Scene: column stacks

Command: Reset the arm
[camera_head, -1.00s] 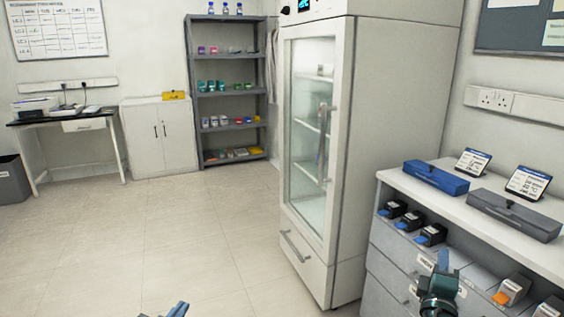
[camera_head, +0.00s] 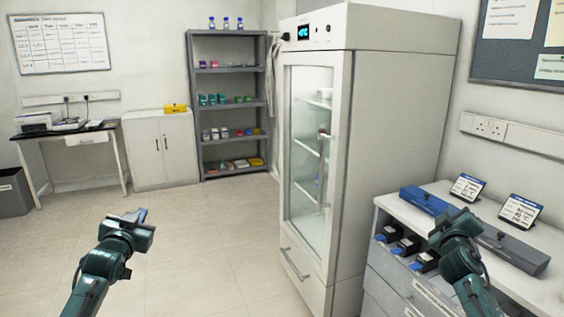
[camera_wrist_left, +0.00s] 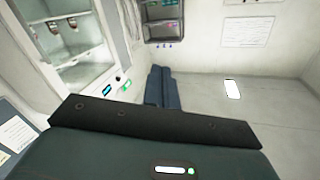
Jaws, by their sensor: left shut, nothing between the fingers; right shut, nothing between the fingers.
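In the head view my left gripper (camera_head: 138,217) is raised over the open floor at the lower left. It is shut and empty. My right gripper (camera_head: 452,218) is raised in front of the white counter at the lower right, covering part of the grey box. It is shut and empty. In the left wrist view the shut fingers of my left gripper (camera_wrist_left: 163,88) show at the middle, with nothing between them.
A tall white glass-door fridge (camera_head: 392,130) stands in the centre right. The counter (camera_head: 385,196) holds a blue box (camera_head: 425,200), a grey box (camera_head: 515,252) and two small displays. A grey shelf (camera_head: 203,130) and white cabinet (camera_head: 150,150) stand behind. The floor (camera_head: 200,245) is clear.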

